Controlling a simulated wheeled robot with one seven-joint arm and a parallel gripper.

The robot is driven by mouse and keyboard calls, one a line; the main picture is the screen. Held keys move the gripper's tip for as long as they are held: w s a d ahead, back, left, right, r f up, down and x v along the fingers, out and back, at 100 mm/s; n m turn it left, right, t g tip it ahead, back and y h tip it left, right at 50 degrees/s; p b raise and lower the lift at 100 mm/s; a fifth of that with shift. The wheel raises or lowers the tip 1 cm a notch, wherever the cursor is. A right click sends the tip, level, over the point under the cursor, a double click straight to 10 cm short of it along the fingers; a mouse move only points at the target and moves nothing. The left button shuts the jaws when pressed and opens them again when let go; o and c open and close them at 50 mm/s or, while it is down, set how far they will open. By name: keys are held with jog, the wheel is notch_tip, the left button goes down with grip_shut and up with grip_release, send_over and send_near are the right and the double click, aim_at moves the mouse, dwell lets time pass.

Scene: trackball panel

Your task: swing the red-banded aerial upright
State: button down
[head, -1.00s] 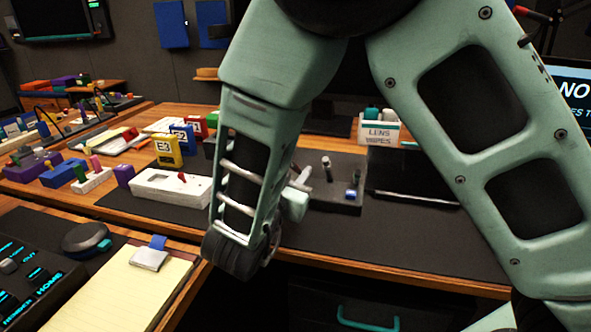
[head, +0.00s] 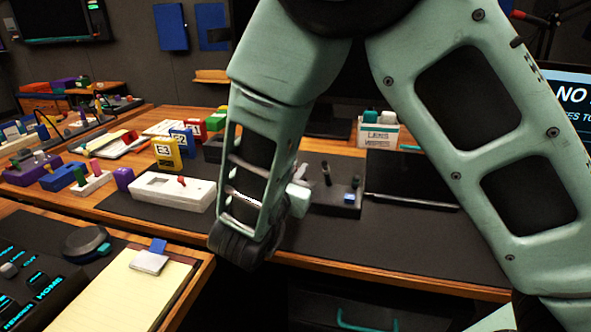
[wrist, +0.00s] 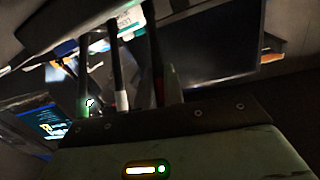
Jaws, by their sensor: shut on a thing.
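In the wrist view several dark rods stand beyond my gripper's dark plate; one has a green mark (wrist: 84,106), and another has a pale and reddish mark (wrist: 122,99). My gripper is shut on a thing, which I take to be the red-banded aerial. The grip itself and the aerial's exact tilt are hidden or too dark to tell.
A white box with a red stub (head: 173,191) lies left of my arm. A yellow E3 block (head: 167,152) stands behind it. A dark flat screen (head: 411,180) lies right of the dark box, and a wipes box (head: 379,132) stands behind.

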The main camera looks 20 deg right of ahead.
jog(key=shift+w+d+r+g+y+p, duration=0.3)
jog(key=shift+r+p, duration=0.35)
jog(key=shift+p, duration=0.8)
jog(key=shift+w+d+r+g+y+p, duration=0.1)
jog(key=shift+w+r+g+y+p, duration=0.3)
jog(key=shift+p, duration=1)
jog(key=r+g+y+p, duration=0.1)
jog(key=p, duration=0.2)
jog(key=w+d+g+p, duration=0.1)
jog(key=p, duration=0.3)
jog(key=shift+w+d+r+y, duration=0.15)
jog(key=shift+w+r+y, duration=0.05)
jog(key=shift+r+y, duration=0.2)
jog(key=g+p, duration=0.1)
jog(key=p, duration=0.2)
jog(key=w+d+g+y+p, duration=0.1)
jog(key=p, duration=0.2)
jog(key=shift+w+r+n, duration=0.15)
jog(key=shift+w+n, duration=0.15)
jog(key=y+p, duration=0.1)
jog(key=p, duration=0.1)
jog(key=shift+w+d+g+p, duration=0.3)
jog(key=shift+w, duration=0.05)
jog(key=shift+w+f+p, duration=0.1)
jog(key=shift+f+p, duration=0.15)
jog(key=shift+p, duration=0.05)
jog(key=shift+d, duration=0.1)
jog(key=shift+f, duration=0.1)
jog(key=c, duration=1.5)
grip_release()
